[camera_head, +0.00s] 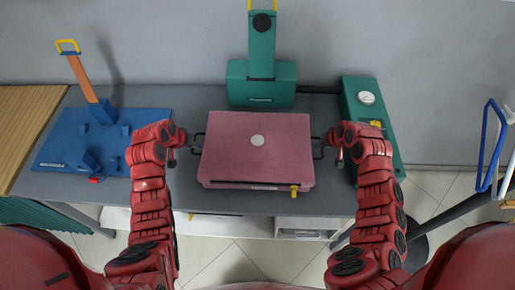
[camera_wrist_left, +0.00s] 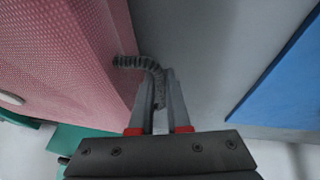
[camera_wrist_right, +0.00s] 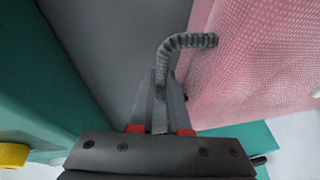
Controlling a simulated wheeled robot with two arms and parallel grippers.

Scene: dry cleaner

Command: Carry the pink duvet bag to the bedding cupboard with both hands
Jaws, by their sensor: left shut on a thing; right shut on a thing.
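The pink duvet bag (camera_head: 257,160) is a flat pink box shape with a pale round spot on top. It is at the middle of the grey table in the head view, with a dark handle on each side. My left gripper (camera_head: 190,141) is shut on its left handle (camera_wrist_left: 140,62), seen close up in the left wrist view. My right gripper (camera_head: 326,141) is shut on its right handle (camera_wrist_right: 185,42), seen in the right wrist view. I cannot tell whether the bag touches the table. I cannot make out a bedding cupboard.
A blue press (camera_head: 125,145) with a yellow-handled lever stands left on the grey table (camera_head: 190,100). A green press (camera_head: 261,84) stands behind the bag. A green box with a gauge (camera_head: 367,98) is close on the right. A blue-framed rack (camera_head: 483,160) stands far right.

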